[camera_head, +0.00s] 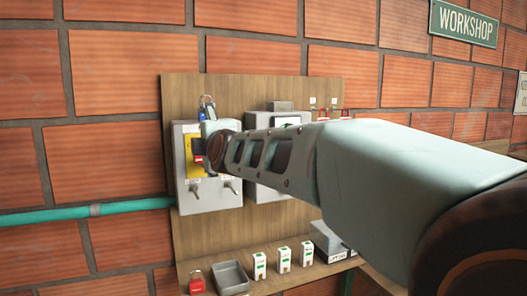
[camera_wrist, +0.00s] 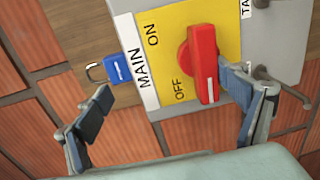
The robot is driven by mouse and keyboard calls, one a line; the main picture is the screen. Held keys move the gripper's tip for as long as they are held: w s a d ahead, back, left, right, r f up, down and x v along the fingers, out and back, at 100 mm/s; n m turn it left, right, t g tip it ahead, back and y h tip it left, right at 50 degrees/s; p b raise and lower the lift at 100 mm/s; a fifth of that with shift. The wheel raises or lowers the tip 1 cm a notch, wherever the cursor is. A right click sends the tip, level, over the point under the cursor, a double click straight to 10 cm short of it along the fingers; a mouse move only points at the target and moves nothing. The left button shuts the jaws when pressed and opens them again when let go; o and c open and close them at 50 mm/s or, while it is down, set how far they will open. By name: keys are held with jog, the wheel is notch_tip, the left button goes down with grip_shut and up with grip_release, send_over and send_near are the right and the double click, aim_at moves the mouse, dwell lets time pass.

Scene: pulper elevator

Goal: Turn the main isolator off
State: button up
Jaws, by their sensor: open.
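The main isolator is a grey box (camera_head: 190,205) with a yellow plate (camera_wrist: 235,20) marked MAIN, ON and OFF. Its red rotary handle (camera_wrist: 203,65) fills the middle of the wrist view. The handle's white line points down in that picture, on the OFF word's side. My gripper (camera_wrist: 164,84) is open, its fingers wide apart. The right finger is close beside the handle's lower end; whether it touches I cannot tell. The left finger is off the plate to the left, below the blue padlock. In the head view my arm partly hides the isolator.
A blue padlock (camera_wrist: 118,68) is beside the MAIN label. Toggle levers (camera_head: 230,187) stick out below the plate. A second grey box (camera_head: 263,190) is to the right, partly behind my arm. A tray (camera_head: 231,278), a red padlock (camera_head: 196,283) and small white boxes (camera_head: 283,260) are below.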

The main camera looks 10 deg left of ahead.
jog(key=shift+o, duration=0.7)
jog(key=shift+t, duration=0.4)
jog(key=r, duration=0.5)
jog(key=shift+d, duration=0.2)
jog(key=f, duration=0.3)
jog(key=shift+w+a+f+g, duration=0.1)
jog(key=shift+a+f+g, duration=0.15)
jog(key=shift+a+g, duration=0.05)
jog(key=shift+s+d+r, duration=0.3)
jog(key=shift+s+r, duration=0.05)
jog(key=shift+s, duration=0.15)
jog(key=c, duration=0.4)
jog(key=shift+s+d+p, duration=0.25)
jog(key=shift+s+p, duration=0.15)
jog(key=shift+p, duration=0.2)
jog(key=c, duration=0.3)
jog(key=v, duration=0.1)
jog(key=p+v, duration=0.1)
jog(key=v, duration=0.1)
jog(key=shift+s+d+r, duration=0.15)
jog(key=shift+s+r, duration=0.05)
jog(key=shift+s, duration=0.05)
jog(key=c, duration=0.5)
jog(key=shift+o, duration=0.2)
jog(key=f+p+v, duration=0.1)
jog(key=p+v, duration=0.3)
jog(key=v, duration=0.4)
jog(key=shift+s+f, duration=0.2)
jog(key=shift+f, duration=0.15)
